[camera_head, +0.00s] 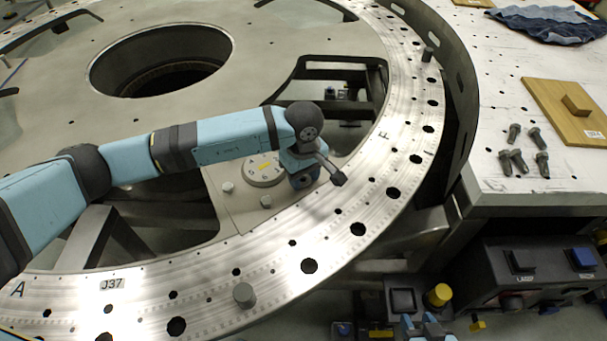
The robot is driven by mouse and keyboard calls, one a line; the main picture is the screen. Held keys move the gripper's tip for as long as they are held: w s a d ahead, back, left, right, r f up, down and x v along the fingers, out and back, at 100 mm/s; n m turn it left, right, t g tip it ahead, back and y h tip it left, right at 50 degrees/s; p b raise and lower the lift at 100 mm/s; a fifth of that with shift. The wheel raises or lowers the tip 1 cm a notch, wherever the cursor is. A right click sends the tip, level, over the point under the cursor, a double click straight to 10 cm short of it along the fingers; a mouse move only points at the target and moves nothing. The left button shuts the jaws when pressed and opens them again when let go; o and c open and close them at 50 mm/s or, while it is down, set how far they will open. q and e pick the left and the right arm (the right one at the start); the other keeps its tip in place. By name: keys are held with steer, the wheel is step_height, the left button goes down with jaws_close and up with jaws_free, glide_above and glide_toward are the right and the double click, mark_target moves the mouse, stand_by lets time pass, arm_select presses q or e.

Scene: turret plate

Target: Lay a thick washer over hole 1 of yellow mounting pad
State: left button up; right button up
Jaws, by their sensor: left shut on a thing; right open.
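My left arm reaches in from the left over the turret plate. I cannot tell for sure whether the disc is the yellow mounting pad, and no hole number is readable. What seems to be my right gripper (428,322) shows at the bottom edge, open, off the ring.
The metal ring (220,290) has several dark holes and a grey peg (244,295). A curved guard (462,90) rises at its right. The right-hand table (500,100) holds bolts (520,155), a wooden board (570,110) and a blue cloth (550,22). A yellow cylinder (438,295) stands below.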

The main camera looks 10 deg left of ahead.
arm_select(q)
steer(key=shift+f, duration=0.1)
steer(key=o, duration=1)
steer(key=shift+r+p, duration=1.05)
steer(key=shift+r, duration=2.5)
